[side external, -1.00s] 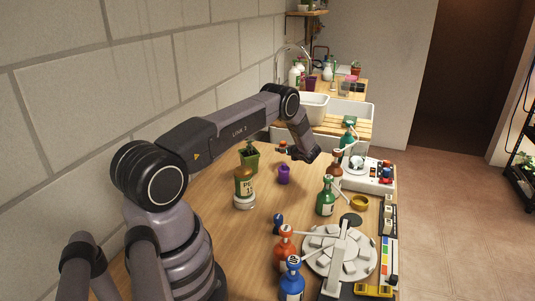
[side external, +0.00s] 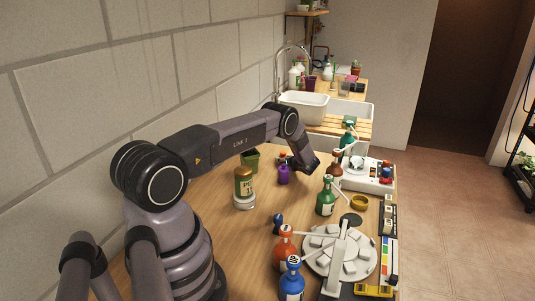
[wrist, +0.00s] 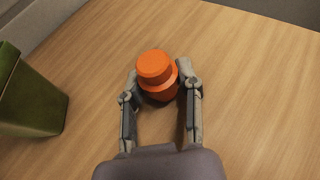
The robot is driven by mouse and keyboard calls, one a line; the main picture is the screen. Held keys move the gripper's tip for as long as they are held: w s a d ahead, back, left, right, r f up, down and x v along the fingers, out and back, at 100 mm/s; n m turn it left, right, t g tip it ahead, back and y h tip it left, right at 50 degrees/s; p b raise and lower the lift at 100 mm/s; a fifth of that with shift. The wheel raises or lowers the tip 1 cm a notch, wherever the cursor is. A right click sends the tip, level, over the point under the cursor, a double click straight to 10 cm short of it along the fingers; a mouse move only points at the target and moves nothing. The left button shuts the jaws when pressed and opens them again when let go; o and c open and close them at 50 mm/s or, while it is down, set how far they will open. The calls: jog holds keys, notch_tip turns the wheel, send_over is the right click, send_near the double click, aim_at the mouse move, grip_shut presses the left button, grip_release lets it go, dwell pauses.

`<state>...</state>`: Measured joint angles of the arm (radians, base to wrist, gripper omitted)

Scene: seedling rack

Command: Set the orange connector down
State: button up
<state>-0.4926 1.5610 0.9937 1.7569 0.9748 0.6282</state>
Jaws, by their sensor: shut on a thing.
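In the side view my gripper (side external: 284,158) is low at the far part of the table, just behind the purple bottle (side external: 284,175), and the connector is mostly hidden there.
A green pot (wrist: 30,95) stands left of my gripper; it also shows in the side view (side external: 250,161). A labelled jar (side external: 244,187) is nearer the camera. A green bottle (side external: 325,196) and a brown bottle (side external: 335,163) stand to the right. Bare wood lies right of the connector.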

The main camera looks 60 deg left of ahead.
jog(key=o, duration=0.8)
jog(key=shift+r, duration=0.3)
jog(key=v, duration=0.7)
jog(key=shift+d+r, duration=0.25)
jog(key=shift+r, duration=0.25)
jog(key=shift+a, duration=0.1)
